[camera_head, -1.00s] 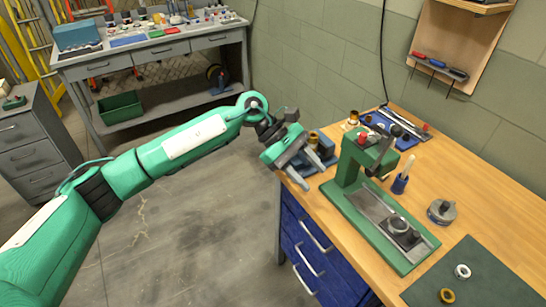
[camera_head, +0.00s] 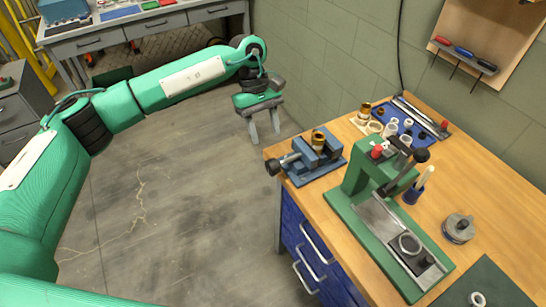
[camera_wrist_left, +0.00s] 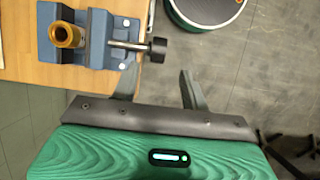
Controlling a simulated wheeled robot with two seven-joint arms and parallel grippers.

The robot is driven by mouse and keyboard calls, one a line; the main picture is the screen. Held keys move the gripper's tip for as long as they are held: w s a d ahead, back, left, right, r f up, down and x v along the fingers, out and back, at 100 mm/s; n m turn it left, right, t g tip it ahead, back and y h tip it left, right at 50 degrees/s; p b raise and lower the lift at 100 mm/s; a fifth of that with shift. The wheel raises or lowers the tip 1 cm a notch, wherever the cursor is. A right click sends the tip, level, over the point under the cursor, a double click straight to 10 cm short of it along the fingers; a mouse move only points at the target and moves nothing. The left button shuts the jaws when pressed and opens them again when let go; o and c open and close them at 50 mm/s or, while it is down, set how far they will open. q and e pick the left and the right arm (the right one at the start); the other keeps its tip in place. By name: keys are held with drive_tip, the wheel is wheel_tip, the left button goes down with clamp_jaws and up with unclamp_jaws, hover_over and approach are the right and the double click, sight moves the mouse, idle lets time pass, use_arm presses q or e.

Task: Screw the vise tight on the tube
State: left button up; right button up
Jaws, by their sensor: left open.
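A blue vise (camera_head: 316,160) sits at the left corner of the wooden bench. A brass tube (camera_head: 318,141) stands upright between its jaws; I cannot tell how tightly it is held. The vise's dark screw handle (camera_head: 274,167) sticks out left past the bench edge. The left wrist view also shows the vise (camera_wrist_left: 90,42), the brass tube (camera_wrist_left: 64,35) and the handle's dark knob (camera_wrist_left: 158,50). My left gripper (camera_head: 265,138) is open and empty, fingers down, off the bench left of the handle. In the wrist view its fingers (camera_wrist_left: 158,85) are apart, touching nothing. My right gripper is out of view.
A green arbor press (camera_head: 375,210) stands right of the vise. A blue tray (camera_head: 410,128) with small parts lies behind it. A round metal part (camera_head: 458,228) and a dark mat (camera_head: 490,285) are on the right. Open floor lies left of the bench.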

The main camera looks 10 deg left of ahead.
sight(272, 161)
use_arm(q)
drive_tip(key=p+x, duration=0.1)
drive_tip(key=x, duration=0.2)
drive_tip(key=shift+s+d+f, duration=0.15)
drive_tip(key=shift+f, duration=0.2)
drive_tip(key=p+x, duration=0.1)
drive_tip(key=x, duration=0.4)
drive_tip(key=shift+f+p, duration=0.3)
drive_tip(key=shift+p, duration=0.1)
drive_tip(key=shift+d+f, duration=0.1)
drive_tip(key=shift+f, duration=0.35)
drive_tip(key=shift+s, duration=0.1)
drive_tip(key=shift+d, duration=0.1)
drive_tip(key=c, duration=0.7)
drive_tip(key=shift+f, duration=0.1)
drive_tip(key=shift+c, duration=0.6)
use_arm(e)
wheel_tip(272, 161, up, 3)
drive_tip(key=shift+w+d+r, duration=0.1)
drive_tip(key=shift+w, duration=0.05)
